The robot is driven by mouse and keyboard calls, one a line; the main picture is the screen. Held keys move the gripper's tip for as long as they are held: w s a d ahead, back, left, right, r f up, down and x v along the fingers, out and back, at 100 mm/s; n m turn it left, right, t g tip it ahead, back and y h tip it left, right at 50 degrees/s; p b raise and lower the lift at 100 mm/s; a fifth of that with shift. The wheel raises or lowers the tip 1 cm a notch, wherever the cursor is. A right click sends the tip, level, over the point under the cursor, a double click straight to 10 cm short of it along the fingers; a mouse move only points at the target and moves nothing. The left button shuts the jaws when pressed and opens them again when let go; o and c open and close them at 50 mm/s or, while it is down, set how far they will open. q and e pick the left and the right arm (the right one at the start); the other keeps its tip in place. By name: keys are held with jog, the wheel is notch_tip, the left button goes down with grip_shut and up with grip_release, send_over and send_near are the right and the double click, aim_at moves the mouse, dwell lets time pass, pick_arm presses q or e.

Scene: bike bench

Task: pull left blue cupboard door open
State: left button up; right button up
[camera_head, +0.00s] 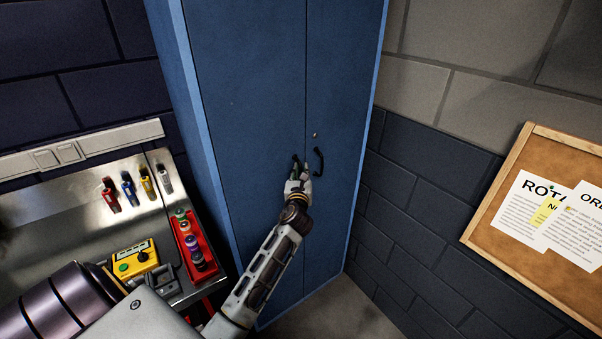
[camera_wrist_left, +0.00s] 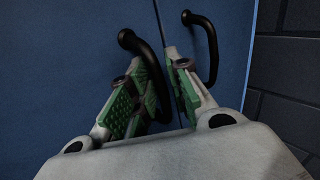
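The blue cupboard stands upright with both doors closed. The left blue cupboard door (camera_head: 245,95) meets the right door (camera_head: 345,85) at a vertical seam. The left door's black bar handle (camera_head: 295,158) is partly hidden by my left gripper (camera_head: 299,172). In the left wrist view, this handle (camera_wrist_left: 150,62) runs down between the two green-padded fingers of my left gripper (camera_wrist_left: 160,82). The fingers are apart, one on each side of the handle, with a gap showing; contact is unclear. The right door's handle (camera_head: 318,161) is just to the right. My right gripper is not in view.
A metal bench (camera_head: 85,215) stands left of the cupboard, with a red tray (camera_head: 187,232) of small bottles and a yellow box (camera_head: 133,262). A cork board (camera_head: 500,235) hangs on the right wall. Floor (camera_head: 335,312) shows bare before the cupboard.

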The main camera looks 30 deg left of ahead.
pick_arm(q)
grip_shut()
jog(key=shift+d, duration=0.1)
dwell(0.5)
